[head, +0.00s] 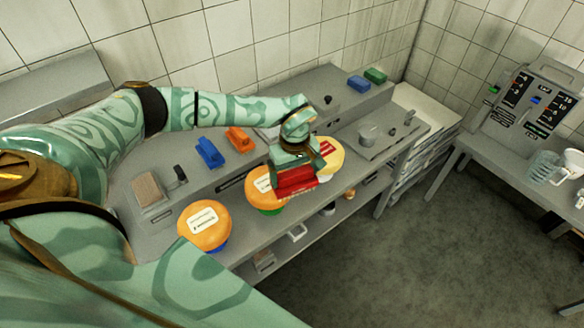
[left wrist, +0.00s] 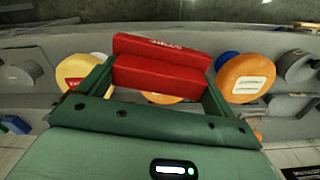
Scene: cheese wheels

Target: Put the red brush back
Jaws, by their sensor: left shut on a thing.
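My left gripper (head: 294,168) is shut on the red brush (head: 297,183), a red block, held above the counter's front part. In the left wrist view the red brush (left wrist: 160,72) sits between the two green fingers. In the head view it is in front of an orange cheese wheel (head: 262,180) on a green base and a yellow wheel (head: 334,152) with a red label, partly covering them. I cannot tell whether it touches either one. Another orange wheel (head: 204,222), on a blue base, stands at the left. My right gripper is not in view.
A blue brush (head: 209,152) and an orange brush (head: 240,139) stand behind the wheels on the grey counter (head: 120,190). Blue (head: 358,83) and green (head: 375,75) blocks lie at the back right. A side table holds a panel (head: 530,105) and a clear jug (head: 543,167).

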